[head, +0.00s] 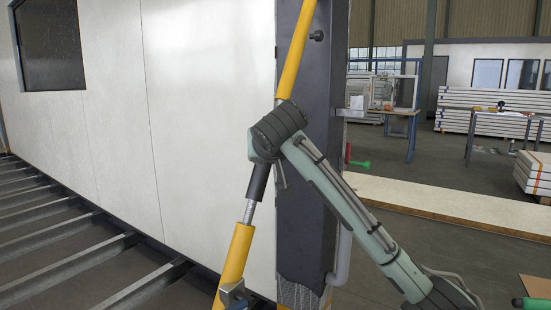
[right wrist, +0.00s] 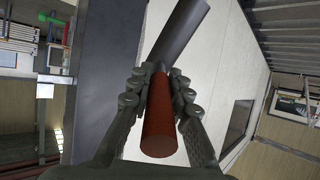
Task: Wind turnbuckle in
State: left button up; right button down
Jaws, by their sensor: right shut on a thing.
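The turnbuckle strut runs steeply up the wall edge in the head view. It has a yellow upper tube (head: 296,50), a dark sleeve (head: 258,182), a bare threaded rod (head: 249,212) and a yellow lower tube (head: 237,255). My right gripper (head: 280,178) is at the strut, just above and beside the sleeve; its wrist hides part of the strut. In the right wrist view my right gripper (right wrist: 158,82) is shut on a red handle (right wrist: 160,128), with a dark grey tube (right wrist: 180,32) just beyond it. My left gripper is not in view.
A dark steel post (head: 308,140) stands close behind the strut, beside a white wall panel (head: 200,130). Floor beams (head: 70,260) lie at the left. A long pale panel (head: 450,208) and a workbench (head: 385,115) are at the right. A blue-grey clamp (head: 235,293) sits low on the strut.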

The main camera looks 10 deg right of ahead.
jog(key=shift+r, duration=0.15)
dwell(0.4)
jog(key=c, duration=1.4)
grip_release()
jog(key=shift+a, duration=0.1)
jog(key=shift+s, duration=0.15)
jog(key=v, duration=1.1)
jog(key=shift+s, duration=0.3)
jog(key=shift+a+r, duration=0.1)
